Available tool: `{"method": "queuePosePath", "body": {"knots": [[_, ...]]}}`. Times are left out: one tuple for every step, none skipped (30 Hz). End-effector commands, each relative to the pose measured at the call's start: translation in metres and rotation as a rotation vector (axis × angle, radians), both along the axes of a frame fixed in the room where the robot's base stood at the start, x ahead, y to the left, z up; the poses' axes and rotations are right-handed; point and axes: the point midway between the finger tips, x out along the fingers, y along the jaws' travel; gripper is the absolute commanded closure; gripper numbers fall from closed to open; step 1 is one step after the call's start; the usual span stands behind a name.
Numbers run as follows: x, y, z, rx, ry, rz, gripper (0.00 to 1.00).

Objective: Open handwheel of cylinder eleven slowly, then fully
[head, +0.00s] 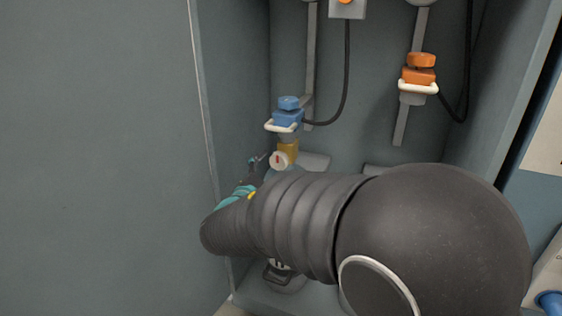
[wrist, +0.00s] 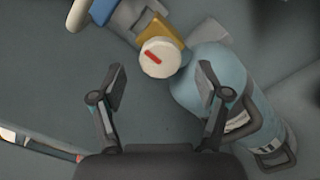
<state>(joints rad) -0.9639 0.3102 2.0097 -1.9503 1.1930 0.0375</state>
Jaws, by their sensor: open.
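The handwheel (wrist: 160,57) is a white round knob with a red mark, on a brass valve (wrist: 157,30). In the head view the handwheel (head: 278,160) sits left of the brass valve (head: 290,149), below a blue connector (head: 288,114). The light-blue cylinder (wrist: 222,78) lies beneath the valve in the wrist view; my arm hides most of it in the head view. My gripper (wrist: 162,82) is open and empty. The handwheel appears between and just beyond its fingertips, with no contact visible.
The cylinder stands in a grey cabinet recess with a side wall (head: 232,100) close at left. An orange connector (head: 419,72) and black hose hang at right. A blue-grey panel lies beyond the right wall. My arm covers the lower middle.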

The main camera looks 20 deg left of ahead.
Motion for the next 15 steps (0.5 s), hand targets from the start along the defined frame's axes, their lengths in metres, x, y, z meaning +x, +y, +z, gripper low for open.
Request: {"method": "queuePosePath", "body": {"knots": [[0.009, -0.001, -0.001, -0.001, 0.001, -0.003, 0.25], [0.014, -0.002, -0.001, 0.000, 0.001, -0.004, 0.25], [0.020, -0.003, 0.000, 0.000, 0.001, -0.004, 0.25], [0.024, -0.003, 0.000, 0.000, 0.001, -0.002, 0.25], [0.027, -0.003, -0.001, -0.001, 0.001, -0.001, 0.25], [0.031, -0.003, -0.001, -0.001, 0.001, -0.002, 0.25], [0.034, -0.003, -0.001, 0.000, 0.001, -0.002, 0.25], [0.037, -0.003, -0.001, 0.000, 0.001, -0.002, 0.25], [0.039, -0.004, 0.000, 0.000, 0.001, -0.002, 0.25], [0.041, -0.004, 0.000, 0.000, 0.001, -0.001, 0.25], [0.042, -0.004, 0.000, 0.000, 0.001, -0.001, 0.25], [0.043, -0.004, 0.000, 0.000, 0.001, 0.000, 0.25], [0.044, -0.004, 0.000, 0.000, 0.001, 0.000, 0.25], [0.044, -0.004, 0.000, 0.000, 0.001, 0.000, 0.25], [0.044, -0.004, 0.000, 0.000, 0.001, 0.000, 0.25]]}}
